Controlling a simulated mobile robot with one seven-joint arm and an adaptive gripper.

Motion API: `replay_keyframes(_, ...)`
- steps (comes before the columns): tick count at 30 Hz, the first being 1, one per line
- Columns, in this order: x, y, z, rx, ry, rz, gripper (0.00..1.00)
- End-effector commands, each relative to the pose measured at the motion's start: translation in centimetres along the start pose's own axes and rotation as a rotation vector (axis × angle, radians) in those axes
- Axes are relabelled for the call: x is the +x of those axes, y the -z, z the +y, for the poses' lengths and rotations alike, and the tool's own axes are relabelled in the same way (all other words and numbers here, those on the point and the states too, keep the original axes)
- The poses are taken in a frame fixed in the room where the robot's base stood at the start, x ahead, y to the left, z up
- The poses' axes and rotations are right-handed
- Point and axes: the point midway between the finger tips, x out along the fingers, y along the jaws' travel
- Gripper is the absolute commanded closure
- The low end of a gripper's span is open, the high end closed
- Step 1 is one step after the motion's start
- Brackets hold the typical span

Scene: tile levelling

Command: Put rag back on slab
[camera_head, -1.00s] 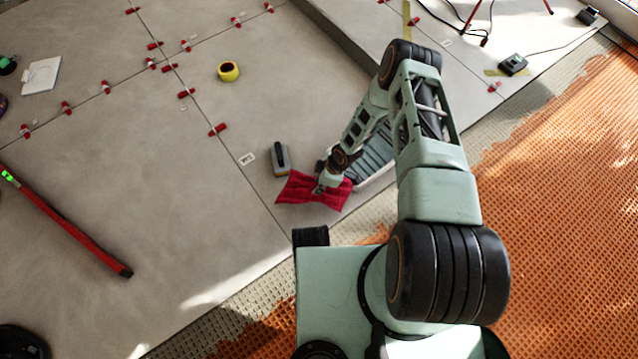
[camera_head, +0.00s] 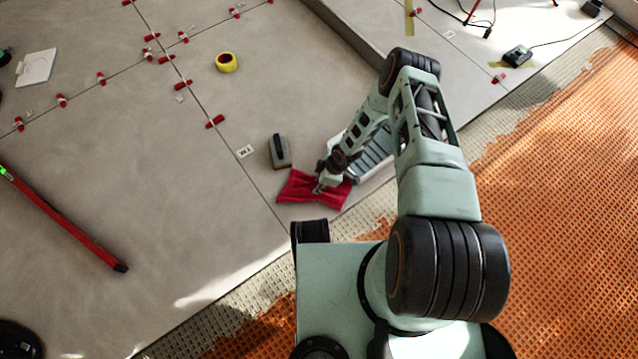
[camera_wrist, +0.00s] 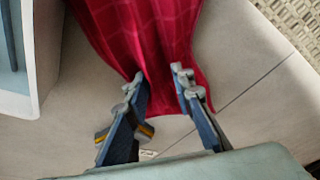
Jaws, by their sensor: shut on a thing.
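The red rag (camera_head: 308,190) is over the grey slab (camera_head: 215,150), near its front edge. It also fills the upper middle of the wrist view (camera_wrist: 150,35), bunched together between the fingers. My gripper (camera_head: 319,188) is shut on the rag; its two blue-grey fingers (camera_wrist: 163,90) stand on either side of a pinched fold. The rag spreads out flat-looking in the head view. I cannot tell whether it touches the slab all over. Part of it is hidden under my gripper and wrist.
A grey float or sponge block (camera_head: 280,152) lies just behind the rag, and a pale ribbed tray (camera_head: 372,155) stands to its right. Orange matting (camera_head: 570,220) lies right.

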Motion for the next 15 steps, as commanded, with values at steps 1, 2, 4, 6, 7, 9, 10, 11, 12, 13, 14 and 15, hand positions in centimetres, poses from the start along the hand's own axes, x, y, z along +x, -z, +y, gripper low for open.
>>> replay_keyframes(1,0.04,0.0,0.0,0.0,0.0,0.0,1.0)
replay_keyframes(2,0.08,-0.01,0.0,0.0,0.0,0.0,1.0)
replay_keyframes(4,0.19,-0.05,0.0,0.0,0.0,0.0,1.0)
replay_keyframes(6,0.32,-0.09,0.01,0.0,0.0,0.0,1.0)
replay_keyframes(7,0.37,-0.1,0.02,0.0,0.0,0.0,1.0)
replay_keyframes(9,0.5,-0.14,0.03,0.0,0.0,0.0,1.0)
replay_keyframes(10,0.56,-0.16,0.03,0.0,0.0,0.0,1.0)
replay_keyframes(11,0.61,-0.17,0.02,0.0,0.0,0.0,1.0)
replay_keyframes(12,0.69,-0.19,0.01,0.0,0.0,0.0,1.0)
replay_keyframes(13,0.75,-0.21,0.0,0.0,0.0,0.0,1.0)
replay_keyframes(14,0.81,-0.23,-0.01,0.0,0.0,0.0,1.0)
replay_keyframes(15,0.89,-0.25,-0.02,0.0,0.0,0.001,1.0)
